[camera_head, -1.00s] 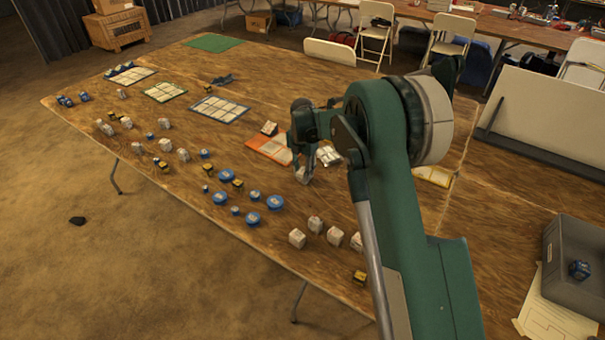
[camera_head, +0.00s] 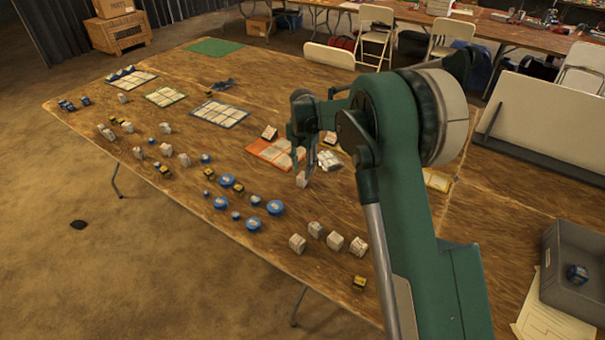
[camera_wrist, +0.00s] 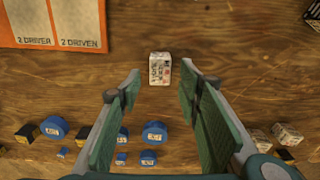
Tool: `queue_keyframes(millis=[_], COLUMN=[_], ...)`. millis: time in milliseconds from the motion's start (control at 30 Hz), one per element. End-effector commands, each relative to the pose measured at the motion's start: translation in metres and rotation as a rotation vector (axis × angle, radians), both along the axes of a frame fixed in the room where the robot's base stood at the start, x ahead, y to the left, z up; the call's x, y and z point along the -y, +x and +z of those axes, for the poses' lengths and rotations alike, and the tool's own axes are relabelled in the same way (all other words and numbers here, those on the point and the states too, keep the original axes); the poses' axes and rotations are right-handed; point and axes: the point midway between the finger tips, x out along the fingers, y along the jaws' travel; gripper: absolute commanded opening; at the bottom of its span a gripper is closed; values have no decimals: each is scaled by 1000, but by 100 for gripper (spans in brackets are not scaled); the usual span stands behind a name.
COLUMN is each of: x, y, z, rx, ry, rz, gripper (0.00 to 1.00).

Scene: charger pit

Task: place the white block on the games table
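A white block (camera_wrist: 160,69) with printed marks lies on the wooden games table (camera_wrist: 230,40). In the wrist view it is just beyond and between my fingertips. My gripper (camera_wrist: 161,80) is open with a wide gap, and nothing is between its fingers. In the head view my gripper (camera_head: 304,148) hangs over the table, and the white block (camera_head: 302,180) shows just below its fingers. The height of the fingertips above the table is hard to tell.
An orange-edged card (camera_head: 268,152) lies left of my gripper, with a white-topped dark piece near it. Blue discs (camera_head: 276,208), yellow-black pieces (camera_head: 359,283) and other white blocks (camera_head: 297,243) are scattered along the near edge. A grey bin (camera_head: 585,240) stands at right.

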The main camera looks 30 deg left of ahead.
Motion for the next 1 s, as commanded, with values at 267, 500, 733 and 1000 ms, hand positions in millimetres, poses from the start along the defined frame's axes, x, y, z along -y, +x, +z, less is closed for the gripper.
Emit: queue_keyframes(millis=[267,500,733,1000], x=[0,0,0,0], y=[0,0,0,0], z=[44,62,64,63], rx=[0,0,0,0], ry=[0,0,0,0], rz=[0,0,0,0], gripper=[35,35,35,35])
